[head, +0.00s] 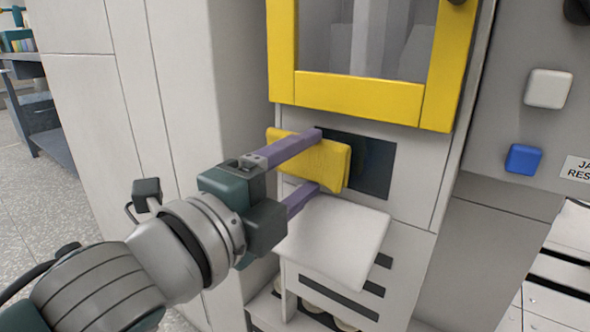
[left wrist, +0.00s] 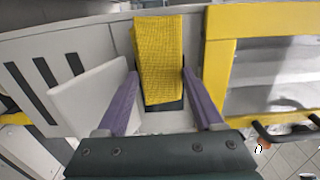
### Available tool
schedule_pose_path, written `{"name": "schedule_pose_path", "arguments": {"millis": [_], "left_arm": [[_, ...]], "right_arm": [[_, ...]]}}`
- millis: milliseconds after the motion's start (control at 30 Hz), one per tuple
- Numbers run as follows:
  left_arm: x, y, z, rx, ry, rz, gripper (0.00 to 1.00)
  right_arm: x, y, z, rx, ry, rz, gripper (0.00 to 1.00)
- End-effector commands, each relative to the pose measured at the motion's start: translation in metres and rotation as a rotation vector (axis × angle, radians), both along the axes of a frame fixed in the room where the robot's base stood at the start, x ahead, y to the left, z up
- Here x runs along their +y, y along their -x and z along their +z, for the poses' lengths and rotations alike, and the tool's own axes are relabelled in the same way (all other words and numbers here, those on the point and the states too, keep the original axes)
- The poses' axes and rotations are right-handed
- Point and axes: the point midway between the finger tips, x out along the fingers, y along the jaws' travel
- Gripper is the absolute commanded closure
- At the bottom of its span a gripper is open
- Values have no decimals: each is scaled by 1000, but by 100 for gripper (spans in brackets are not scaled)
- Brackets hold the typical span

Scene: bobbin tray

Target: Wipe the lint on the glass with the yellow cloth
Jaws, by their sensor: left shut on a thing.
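The yellow cloth (head: 312,160) is a folded pad between the two purple fingers of my left gripper (head: 317,160), which is shut on it. In the left wrist view, the cloth (left wrist: 158,55) stands out beyond the fingertips of my gripper (left wrist: 161,77). The cloth is in front of a dark rectangular panel (head: 372,170), covering its left part; I cannot tell whether they touch. Above is a window pane (head: 370,35) in a yellow frame. I cannot tell which of the two is the task's glass. I make out no lint. My right gripper is out of view.
A white flap (head: 335,238) sticks out just below the dark panel, close under the lower finger. The yellow frame (head: 360,98) is just above. A white button (head: 548,88) and a blue button (head: 523,159) are at the right. A shelf (head: 40,110) stands far left.

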Motion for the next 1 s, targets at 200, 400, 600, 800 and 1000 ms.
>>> {"name": "schedule_pose_path", "arguments": {"millis": [200,400,600,800,1000], "left_arm": [[-3,-4,0,-1,0,0,76],[-5,-7,0,-1,0,0,76],[-7,-10,0,-1,0,0,76],[-10,-11,0,0,0,0,76],[-23,0,1,2,2,-1,76]], "right_arm": [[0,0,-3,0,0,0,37],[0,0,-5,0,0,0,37],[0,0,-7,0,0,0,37],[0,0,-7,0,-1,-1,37],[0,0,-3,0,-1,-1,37]]}}
